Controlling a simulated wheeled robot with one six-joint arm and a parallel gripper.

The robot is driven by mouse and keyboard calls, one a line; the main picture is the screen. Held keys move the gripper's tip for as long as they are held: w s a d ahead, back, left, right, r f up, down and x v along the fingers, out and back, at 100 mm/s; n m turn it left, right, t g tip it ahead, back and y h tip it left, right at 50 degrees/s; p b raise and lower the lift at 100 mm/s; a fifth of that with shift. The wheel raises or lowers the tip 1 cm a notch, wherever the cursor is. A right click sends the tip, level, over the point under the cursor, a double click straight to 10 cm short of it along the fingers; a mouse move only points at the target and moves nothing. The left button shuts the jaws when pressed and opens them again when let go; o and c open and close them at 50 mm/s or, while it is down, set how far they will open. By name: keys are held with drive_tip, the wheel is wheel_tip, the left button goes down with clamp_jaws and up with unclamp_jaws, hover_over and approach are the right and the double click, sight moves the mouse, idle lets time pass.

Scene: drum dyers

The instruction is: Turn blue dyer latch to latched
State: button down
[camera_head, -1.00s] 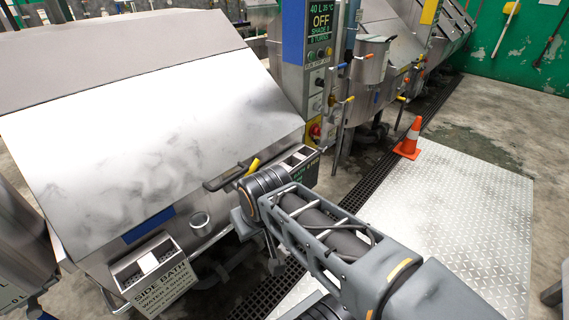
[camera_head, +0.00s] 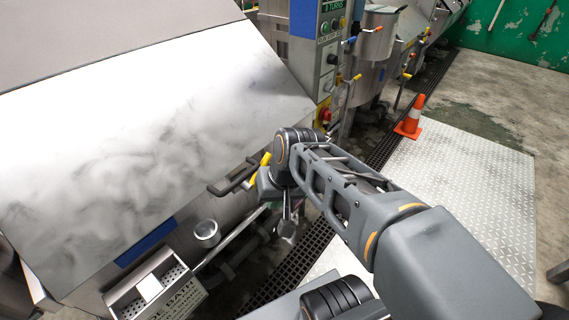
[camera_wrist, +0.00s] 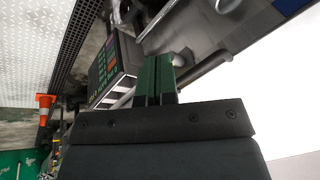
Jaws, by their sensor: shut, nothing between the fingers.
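The dyer with blue trim (camera_head: 146,243) fills the left of the head view, its pale steel lid (camera_head: 150,140) lying closed. A dark bar handle (camera_head: 232,180) is on the lid's front edge. A yellow-ended lever (camera_head: 264,160), possibly the latch, shows beside it, partly covered by my wrist; I cannot tell its setting. My gripper (camera_head: 286,228) hangs just right of the dyer's front edge, small in this view. In the wrist view my gripper's dark green fingers (camera_wrist: 156,78) are together with nothing between them, near the steel front. No contact with the lever is visible.
A control panel (camera_head: 328,50) stands behind my wrist. A sample tray (camera_head: 150,288) projects from the dyer's front. An orange cone (camera_head: 411,116) stands by the floor drain (camera_head: 380,150). The metal floor plate (camera_head: 470,190) at right is mostly clear.

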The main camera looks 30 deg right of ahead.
drive_tip(key=w+f+m+y+b, duration=0.7)
drive_tip(key=w+f+y+b, duration=0.3)
drive_tip(key=b, duration=0.4)
drive_tip(key=w+d+f+m+t+y+b, duration=0.25)
drive_tip(key=d+t+b, duration=0.3)
drive_tip(key=d, duration=0.35)
drive_tip(key=w+d+f+m+t+y+b, duration=0.1)
drive_tip(key=w+d+m+t+y+b, duration=0.2)
drive_tip(key=d+t+b, duration=0.35)
drive_tip(key=w+a+r+g+b, duration=0.1)
drive_tip(key=w+a+r, duration=0.2)
drive_tip(key=w+a, duration=0.1)
drive_tip(key=shift+w+r, duration=0.4)
drive_tip(key=shift+w, duration=0.5)
drive_tip(key=shift+r, duration=0.1)
